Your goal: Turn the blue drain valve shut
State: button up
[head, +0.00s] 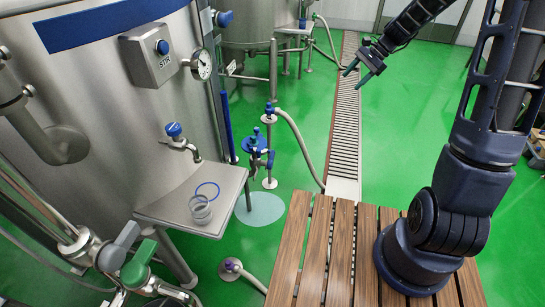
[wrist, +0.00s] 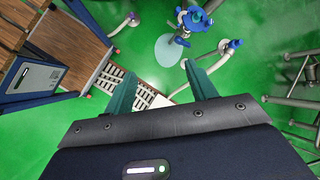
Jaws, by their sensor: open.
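A blue valve (head: 257,141) stands on a short post over a pale round patch on the green floor, right of the tank's small shelf. It also shows at the top of the wrist view (wrist: 193,18); I cannot tell whether it is turned open or shut. My gripper (head: 357,76) is open and empty, high in the air over the floor grating, well to the right of and apart from the valve. In the wrist view its teal fingers (wrist: 159,70) stand apart with floor between them.
A steel tank has a blue-handled tap (head: 174,130) above a small shelf (head: 222,220) bearing a clear cup (head: 200,210) and a blue ring. A grey hose (head: 301,145) runs beside the valve. Green and grey handles (head: 138,267) are at lower left. Open green floor lies around the grating.

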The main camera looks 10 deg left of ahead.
aim_at(272, 155)
jog(key=w+a+f+m+g+y, duration=0.1)
jog(key=w+a+f+m+y, duration=0.25)
jog(key=f, duration=0.55)
jog(key=w+a+f+m, duration=0.2)
jog(key=w+a+f, duration=0.2)
jog(key=a+f, duration=0.3)
jog(key=w+a+f+m+g+y, duration=0.1)
jog(key=w+a+f+m+y, duration=0.2)
jog(key=f, duration=0.7)
jog(key=s+a+f+m+t+y, duration=0.1)
jog(key=a+f+m+t+y, duration=0.2)
jog(key=f, duration=0.8)
jog(key=s+a+f+m, duration=0.1)
jog(key=a+f+m, duration=0.2)
jog(key=f+m, duration=0.5)
jog(key=a+f+m+t+y, duration=0.2)
jog(key=a+f, duration=0.1)
jog(key=f, duration=1)
jog(key=a, duration=1.1)
jog(key=shift+s+r, duration=0.15)
grip_shut()
